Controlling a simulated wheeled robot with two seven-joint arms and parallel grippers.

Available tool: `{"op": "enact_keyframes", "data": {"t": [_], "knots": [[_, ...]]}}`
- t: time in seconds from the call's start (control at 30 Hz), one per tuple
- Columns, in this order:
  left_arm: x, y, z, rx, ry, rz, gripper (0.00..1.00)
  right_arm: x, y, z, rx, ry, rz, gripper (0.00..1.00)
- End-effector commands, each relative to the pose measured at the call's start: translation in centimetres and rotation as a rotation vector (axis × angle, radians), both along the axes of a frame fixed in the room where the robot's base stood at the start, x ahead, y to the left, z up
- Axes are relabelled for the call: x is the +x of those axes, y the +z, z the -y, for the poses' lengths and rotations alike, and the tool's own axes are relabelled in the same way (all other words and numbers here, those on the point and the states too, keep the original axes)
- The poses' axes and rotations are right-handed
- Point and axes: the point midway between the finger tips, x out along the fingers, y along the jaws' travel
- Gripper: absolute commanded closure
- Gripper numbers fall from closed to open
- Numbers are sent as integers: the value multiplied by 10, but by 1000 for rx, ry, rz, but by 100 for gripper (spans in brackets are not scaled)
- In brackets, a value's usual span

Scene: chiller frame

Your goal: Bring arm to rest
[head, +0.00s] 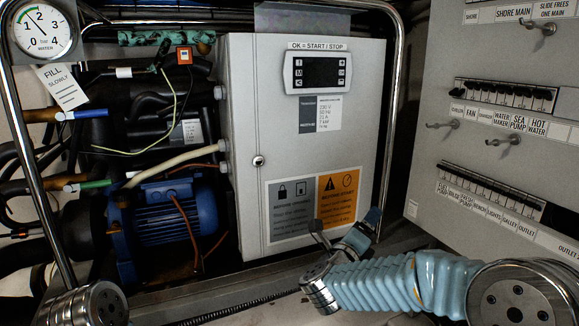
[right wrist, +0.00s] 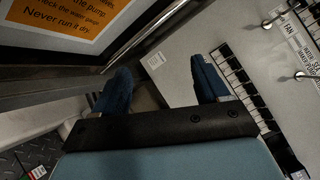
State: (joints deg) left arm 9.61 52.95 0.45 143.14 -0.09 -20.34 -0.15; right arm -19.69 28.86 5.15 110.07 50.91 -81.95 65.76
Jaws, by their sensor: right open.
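My right arm (head: 375,285) comes in from the lower right in a pale blue ribbed sleeve. Its gripper (head: 345,224) is in front of the lower right of the grey control box (head: 245,130), near the silver frame tube. In the right wrist view the two dark blue fingers (right wrist: 161,76) stand wide apart with nothing between them. I cannot tell how close the fingers are to the tube or box. Of my left arm only a silver joint (head: 88,305) shows at the lower left; its gripper is out of view.
The silver tube frame (head: 392,110) surrounds the chiller. A blue pump (head: 172,212), hoses and a pressure gauge (head: 42,32) are on the left. The switch panel (head: 425,95) on the right has hooks (head: 505,140) sticking out. A ledge (head: 230,292) runs along the bottom.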

Motion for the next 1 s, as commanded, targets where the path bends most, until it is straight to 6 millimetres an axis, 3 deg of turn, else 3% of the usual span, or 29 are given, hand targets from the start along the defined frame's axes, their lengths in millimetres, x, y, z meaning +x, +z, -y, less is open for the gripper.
{"op": "enact_keyframes", "data": {"t": [0.13, 0.27, 0.3, 0.4, 0.5, 0.6, 0.73, 0.87, 1.0], "knots": [[-1, 17, 2, -2, -2, 0, 0, 14, -111, -12, -322, 243, -392, 26], [-1, 27, 3, -3, -5, -1, 0, -15, -222, -25, -595, 537, -733, 26], [-1, 30, 3, -3, -6, -1, 0, -32, -253, -29, -668, 638, -824, 26], [-2, 38, 4, -4, -7, -1, 0, -87, -322, -36, -825, 908, -1018, 26], [-2, 44, 5, -5, -9, -1, 0, -154, -373, -43, -949, 1199, -1151, 26], [-3, 49, 6, -6, -11, -1, 0, -220, -403, -49, -1030, 1471, -1215, 26], [-3, 53, 6, -6, -12, -2, 0, -282, -419, -55, -1085, 1733, -1225, 26], [-3, 54, 6, -6, -12, -2, 0, -311, -423, -57, -1107, 1858, -1210, 26], [-3, 54, 6, -6, -12, -2, 0, -317, -424, -57, -1114, 1882, -1206, 26]]}}
